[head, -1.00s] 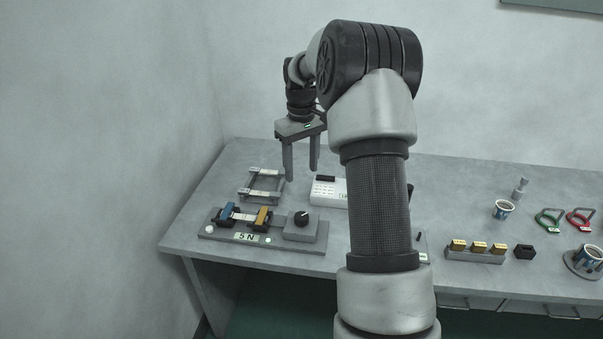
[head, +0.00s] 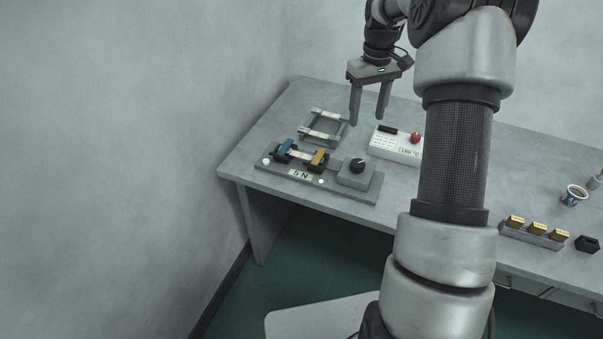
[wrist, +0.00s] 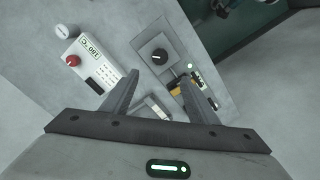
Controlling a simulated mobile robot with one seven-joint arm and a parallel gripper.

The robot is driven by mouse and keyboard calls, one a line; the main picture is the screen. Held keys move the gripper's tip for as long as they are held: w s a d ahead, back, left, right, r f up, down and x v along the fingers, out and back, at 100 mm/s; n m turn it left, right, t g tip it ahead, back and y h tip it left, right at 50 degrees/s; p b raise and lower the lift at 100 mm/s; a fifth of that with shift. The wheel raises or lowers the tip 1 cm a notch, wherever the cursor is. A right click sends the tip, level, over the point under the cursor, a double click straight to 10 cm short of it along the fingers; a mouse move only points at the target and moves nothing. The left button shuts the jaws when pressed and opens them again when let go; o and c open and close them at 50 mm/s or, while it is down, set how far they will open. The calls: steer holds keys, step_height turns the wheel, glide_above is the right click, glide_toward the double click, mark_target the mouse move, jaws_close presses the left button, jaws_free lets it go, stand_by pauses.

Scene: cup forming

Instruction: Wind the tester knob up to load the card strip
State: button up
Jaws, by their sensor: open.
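The tester (head: 265,176) is a grey base plate near the bench's left front edge with a "5 N" label (head: 300,175). A pale card strip (head: 301,155) spans between its blue clamp (head: 285,147) and its yellow clamp (head: 319,158). The black round knob (head: 357,166) sits on a grey block at the plate's right end; it also shows in the wrist view (wrist: 158,56). My gripper (head: 367,121) is open and empty, fingers pointing down, above the bench and apart from the knob. In the wrist view, my right finger partly hides the yellow clamp (wrist: 176,90).
A grey frame (head: 323,130) lies behind the tester. A rack of yellow blocks (head: 536,229) and a cup (head: 574,195) are further right. A wall is at the left.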

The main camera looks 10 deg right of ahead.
steer(key=b, duration=0.4)
glide_toward(358, 163)
step_height(358, 163, down, 9)
steer(key=shift+r, duration=0.1)
stand_by(0.4)
steer(key=c, duration=1)
